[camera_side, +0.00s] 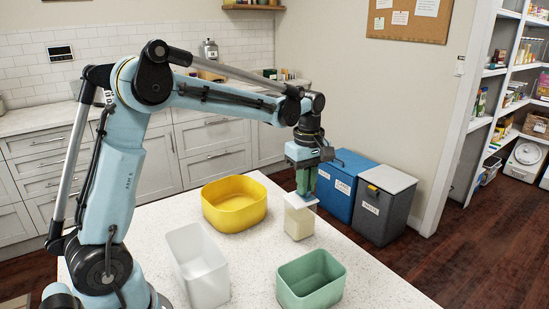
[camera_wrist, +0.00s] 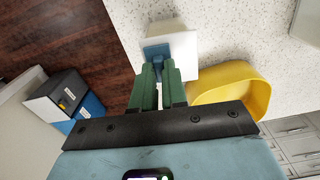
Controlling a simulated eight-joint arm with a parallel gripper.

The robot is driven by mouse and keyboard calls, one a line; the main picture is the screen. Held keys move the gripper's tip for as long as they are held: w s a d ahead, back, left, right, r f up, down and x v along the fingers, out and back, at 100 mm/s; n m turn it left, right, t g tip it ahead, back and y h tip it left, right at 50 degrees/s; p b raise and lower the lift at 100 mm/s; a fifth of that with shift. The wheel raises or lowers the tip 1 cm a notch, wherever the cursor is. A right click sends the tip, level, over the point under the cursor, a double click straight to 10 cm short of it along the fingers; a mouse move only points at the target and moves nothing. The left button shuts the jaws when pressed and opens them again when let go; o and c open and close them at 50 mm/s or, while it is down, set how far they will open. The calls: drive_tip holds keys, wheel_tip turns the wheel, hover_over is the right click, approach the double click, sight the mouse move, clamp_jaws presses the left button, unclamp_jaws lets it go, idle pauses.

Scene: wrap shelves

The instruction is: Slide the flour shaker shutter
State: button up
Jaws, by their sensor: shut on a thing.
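The flour shaker (camera_side: 299,222) is a cream, see-through box with a white top, standing upright on the worktop near its far right edge. In the wrist view its white square top (camera_wrist: 184,46) lies just beyond my fingertips. A small blue shutter tab (camera_wrist: 155,52) sits on that top. My gripper (camera_side: 306,192) points down onto the shaker from above, its green fingers close together. In the wrist view the fingertips (camera_wrist: 158,68) meet at the blue tab and are shut on it. The fingers hide part of the tab, and how far the shutter is open cannot be told.
A yellow bowl (camera_side: 234,219) stands left of the shaker, a white bin (camera_side: 183,254) nearer front left, a green bin (camera_side: 291,296) in front. The speckled worktop (camera_side: 365,278) is clear at right. Blue (camera_side: 345,190) and grey (camera_side: 386,212) floor bins stand beyond its edge.

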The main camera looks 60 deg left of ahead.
sight(295, 199)
drive_tip(key=shift+s+a, duration=0.15)
drive_tip(key=shift+s, duration=1.45)
drive_tip(key=o, duration=0.4)
drive_tip(key=shift+o, duration=0.2)
wheel_tip(295, 199, up, 7)
idle(0.9)
